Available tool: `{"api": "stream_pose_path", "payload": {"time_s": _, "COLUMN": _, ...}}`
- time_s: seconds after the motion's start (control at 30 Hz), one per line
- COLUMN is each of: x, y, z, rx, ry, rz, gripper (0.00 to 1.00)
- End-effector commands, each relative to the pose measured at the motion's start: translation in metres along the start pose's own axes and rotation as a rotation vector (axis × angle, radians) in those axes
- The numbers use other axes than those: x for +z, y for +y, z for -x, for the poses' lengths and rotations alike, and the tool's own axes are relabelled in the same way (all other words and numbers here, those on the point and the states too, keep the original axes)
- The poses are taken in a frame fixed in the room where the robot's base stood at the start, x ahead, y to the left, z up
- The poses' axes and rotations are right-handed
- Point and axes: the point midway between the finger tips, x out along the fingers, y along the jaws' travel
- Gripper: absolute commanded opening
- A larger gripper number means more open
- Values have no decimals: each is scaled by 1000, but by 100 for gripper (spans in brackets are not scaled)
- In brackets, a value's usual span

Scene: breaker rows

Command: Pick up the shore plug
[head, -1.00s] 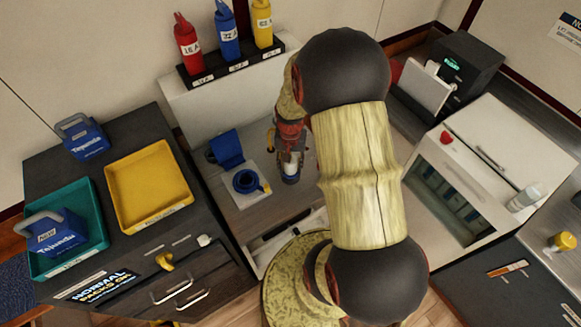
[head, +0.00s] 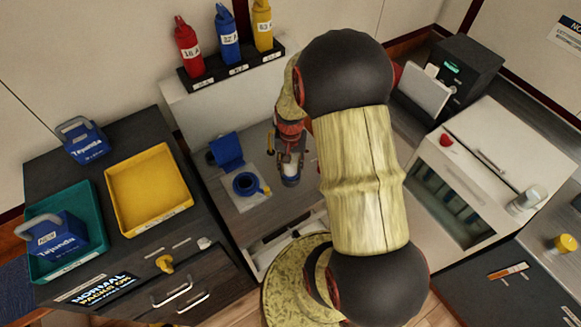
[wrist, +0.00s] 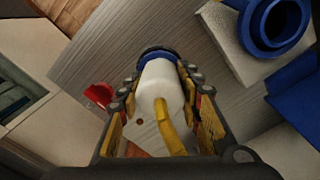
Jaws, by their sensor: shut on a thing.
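The shore plug (wrist: 158,88) shows in the wrist view as a white cylinder with a blue ring at its far end and a yellow part towards me. My gripper (wrist: 160,78) is shut on it, with a finger on each side of the white body. In the head view the white of the plug (head: 290,169) shows small between the fingers of my gripper (head: 289,174), over the grey worktop. I cannot tell whether its lower end touches the worktop.
A blue socket (head: 246,184) with its lid up sits left of my gripper; it also shows in the wrist view (wrist: 277,22). A yellow tray (head: 150,224) and teal tray (head: 93,205) lie further left. Bottles (head: 228,45) stand behind. A white cabinet (head: 435,215) is at right.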

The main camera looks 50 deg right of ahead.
Motion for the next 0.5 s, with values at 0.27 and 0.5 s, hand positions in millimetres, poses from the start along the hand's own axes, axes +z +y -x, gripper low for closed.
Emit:
{"api": "stream_pose_path", "payload": {"time_s": 0.27, "x": 18, "y": 0, "z": 45, "rx": -2, "ry": 6, "rz": 2, "gripper": 0}}
{"api": "stream_pose_path", "payload": {"time_s": 0.5, "x": 64, "y": 0, "z": 88, "rx": -2, "ry": 5, "rz": 3, "gripper": 0}}
